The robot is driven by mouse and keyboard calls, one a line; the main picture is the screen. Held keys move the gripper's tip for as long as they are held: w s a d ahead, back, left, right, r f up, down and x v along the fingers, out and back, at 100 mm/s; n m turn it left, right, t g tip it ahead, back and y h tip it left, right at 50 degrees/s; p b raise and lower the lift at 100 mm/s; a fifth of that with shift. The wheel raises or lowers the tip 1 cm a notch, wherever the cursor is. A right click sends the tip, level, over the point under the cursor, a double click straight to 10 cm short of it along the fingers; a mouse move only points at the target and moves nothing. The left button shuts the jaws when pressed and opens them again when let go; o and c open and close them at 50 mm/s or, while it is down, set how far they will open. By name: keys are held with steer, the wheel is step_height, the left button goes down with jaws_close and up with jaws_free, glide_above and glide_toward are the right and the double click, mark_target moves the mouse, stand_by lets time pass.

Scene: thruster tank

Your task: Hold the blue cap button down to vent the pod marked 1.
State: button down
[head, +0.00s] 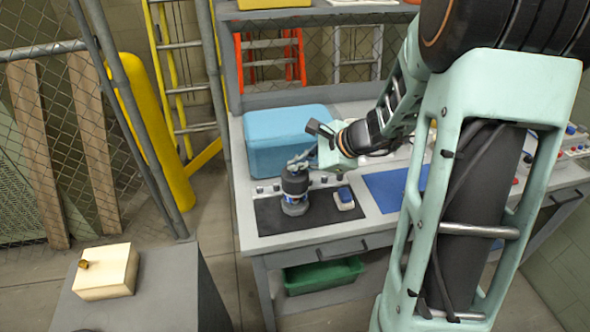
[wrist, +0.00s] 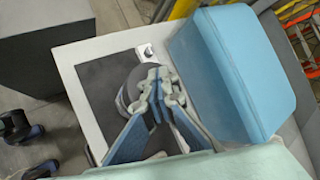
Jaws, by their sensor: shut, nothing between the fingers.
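A dark grey cylindrical pod (head: 295,193) with a paler band low down stands upright on the black mat (head: 330,222). No mark 1 can be read on it. My gripper (head: 294,165) is shut and empty, fingertips pointing down at the pod's top; I cannot tell whether they touch it. In the wrist view my fingers (wrist: 155,80) cover much of the pod (wrist: 128,96), with its round rim showing behind them. The pod's top is hidden, and no blue cap shows there. A small white-and-blue block (head: 345,198) lies right of the pod on the mat.
A large light-blue case (head: 280,140) stands close behind the pod, and also fills the right of the wrist view (wrist: 235,75). A blue mat (head: 393,190) lies to the right. A cream box (head: 105,272) sits on a separate grey stand at lower left.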

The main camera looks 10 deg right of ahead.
mark_target(297, 173)
stand_by(0.6)
steer(key=shift+r+p, duration=0.6)
steer(key=shift+r, duration=0.3)
step_height(297, 173, up, 5)
steer(key=p, duration=0.4)
steer(key=shift+r, duration=0.1)
